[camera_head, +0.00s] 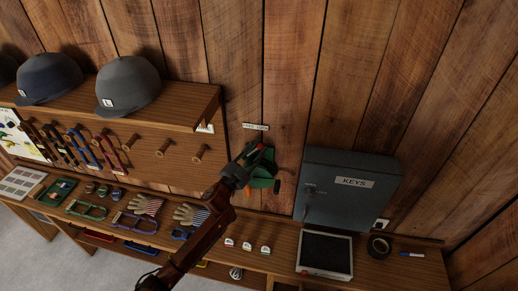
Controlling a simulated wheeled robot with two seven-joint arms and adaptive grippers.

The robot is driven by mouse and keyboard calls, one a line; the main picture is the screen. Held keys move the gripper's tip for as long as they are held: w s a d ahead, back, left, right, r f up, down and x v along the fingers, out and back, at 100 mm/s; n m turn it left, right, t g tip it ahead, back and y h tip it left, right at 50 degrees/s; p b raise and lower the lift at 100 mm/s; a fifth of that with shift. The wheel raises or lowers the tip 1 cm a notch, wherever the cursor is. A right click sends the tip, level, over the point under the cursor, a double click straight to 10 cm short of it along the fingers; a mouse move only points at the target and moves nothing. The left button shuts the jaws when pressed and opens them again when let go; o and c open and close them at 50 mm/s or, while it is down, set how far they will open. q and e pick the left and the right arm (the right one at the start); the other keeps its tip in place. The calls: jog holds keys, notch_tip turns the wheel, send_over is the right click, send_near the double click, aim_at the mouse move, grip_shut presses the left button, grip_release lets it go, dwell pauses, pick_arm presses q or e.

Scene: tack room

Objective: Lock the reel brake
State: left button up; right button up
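A small red spot shows at the gripper's upper end. I cannot tell whether the fingers are open or touch the reel. The brake cannot be made out. My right gripper is not in view.
A grey key cabinet (345,196) stands close right of the reel. A dark-topped tray (325,254), tape roll (379,246) and blue marker (411,254) lie on the bench. Gloves (190,214) lie left of my arm. Helmets (127,84) sit on the shelf (190,103).

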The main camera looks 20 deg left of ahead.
pick_arm(q)
jog(key=v, duration=1.1)
jog(key=shift+s, duration=0.25)
jog(key=shift+a+f, duration=0.1)
